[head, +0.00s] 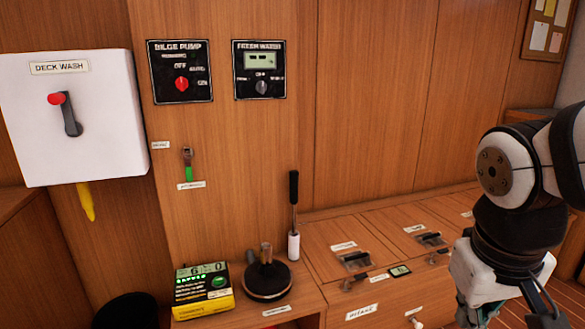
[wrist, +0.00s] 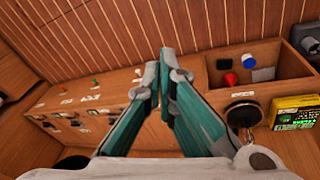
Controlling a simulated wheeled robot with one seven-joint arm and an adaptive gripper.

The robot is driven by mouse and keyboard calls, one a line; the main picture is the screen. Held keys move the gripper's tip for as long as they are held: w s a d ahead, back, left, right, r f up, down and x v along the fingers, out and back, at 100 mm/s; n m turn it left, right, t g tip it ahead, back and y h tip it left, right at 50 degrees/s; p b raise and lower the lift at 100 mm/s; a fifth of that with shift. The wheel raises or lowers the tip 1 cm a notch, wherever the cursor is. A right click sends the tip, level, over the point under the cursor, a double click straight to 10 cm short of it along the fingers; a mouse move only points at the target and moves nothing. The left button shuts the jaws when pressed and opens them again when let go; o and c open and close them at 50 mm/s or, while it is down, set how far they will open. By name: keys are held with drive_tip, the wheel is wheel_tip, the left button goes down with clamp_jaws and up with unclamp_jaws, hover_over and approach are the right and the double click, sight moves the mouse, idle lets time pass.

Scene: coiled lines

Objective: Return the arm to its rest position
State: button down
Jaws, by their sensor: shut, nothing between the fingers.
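My arm (head: 505,215) hangs bent at the right edge of the head view, in front of the counter, with its lower end cut off by the frame's bottom. My gripper (wrist: 163,78) shows in the wrist view. Its two teal fingers meet at their grey tips, shut and empty. The fingers hang over the wooden counter and touch nothing that I can make out.
A black winch (head: 266,277) and a yellow-green box (head: 203,290) stand on the low counter, near an upright black-handled lever (head: 293,215). A white deck wash box (head: 75,115) juts from the wall. The wrist view shows an open compartment (wrist: 285,62) holding a red item (wrist: 231,78).

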drive_tip(key=s+a+g+y, duration=0.2)
drive_tip(key=s+a, duration=0.2)
drive_tip(key=s, duration=1.1)
wheel_tip(320, 180, up, 38)
drive_tip(key=t+p, duration=0.4)
drive_tip(key=p, duration=3.2)
drive_tip(key=shift+w+r, duration=0.1)
